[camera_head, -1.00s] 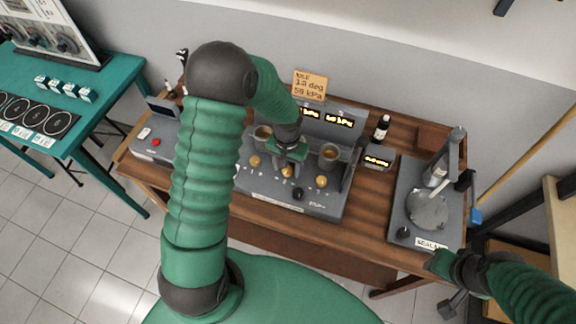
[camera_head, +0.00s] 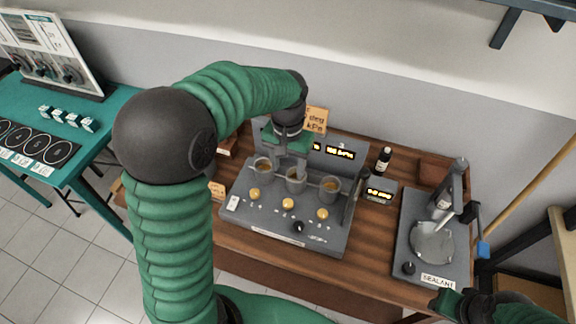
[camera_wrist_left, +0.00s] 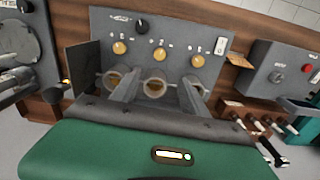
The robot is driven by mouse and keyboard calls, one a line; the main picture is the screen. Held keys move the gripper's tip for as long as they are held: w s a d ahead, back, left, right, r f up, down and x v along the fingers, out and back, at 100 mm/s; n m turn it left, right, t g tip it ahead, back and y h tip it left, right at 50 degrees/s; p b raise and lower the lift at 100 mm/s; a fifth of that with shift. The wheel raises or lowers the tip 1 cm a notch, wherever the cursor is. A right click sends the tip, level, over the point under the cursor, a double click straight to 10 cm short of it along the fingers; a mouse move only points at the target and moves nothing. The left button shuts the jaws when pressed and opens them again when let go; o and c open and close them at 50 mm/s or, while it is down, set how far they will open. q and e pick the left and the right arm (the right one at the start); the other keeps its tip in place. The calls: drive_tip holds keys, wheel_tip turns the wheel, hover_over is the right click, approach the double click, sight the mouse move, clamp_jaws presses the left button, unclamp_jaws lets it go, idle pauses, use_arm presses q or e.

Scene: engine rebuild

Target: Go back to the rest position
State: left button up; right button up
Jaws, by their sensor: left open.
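My left gripper (camera_head: 289,166) is above the rear of the grey console (camera_head: 285,236), over its row of cups. Its two fingers stand apart with nothing between them. In the left wrist view the fingers (camera_wrist_left: 158,95) reach over the cups, and part of the row is hidden behind them. My right gripper (camera_head: 452,302) is at the lower right of the head view, by the front edge of the sealant station (camera_head: 408,240). Its fingertips are too small and dark to read.
The console carries three cups, including the right one (camera_head: 330,189), and several brass knobs. A dark bottle (camera_head: 383,160) and a small display box (camera_head: 380,192) stand right of it. A teal table (camera_head: 90,150) is at the left. A grey box with a red button (camera_wrist_left: 285,70) shows in the wrist view.

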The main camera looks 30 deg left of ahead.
idle(0.3)
use_arm(q)
drive_tip(key=s+d+f+m+t+b, duration=0.2)
drive_tip(key=s+d+f+b, duration=0.2)
drive_tip(key=s+d+f, duration=0.3)
drive_tip(key=s+f, duration=0.3)
drive_tip(key=f, duration=0.1)
drive_tip(key=shift+d+t, duration=0.2)
drive_tip(key=shift+t, duration=0.1)
drive_tip(key=shift+s+d, duration=0.1)
drive_tip(key=shift+s, duration=0.15)
drive_tip(key=shift+w, duration=0.1)
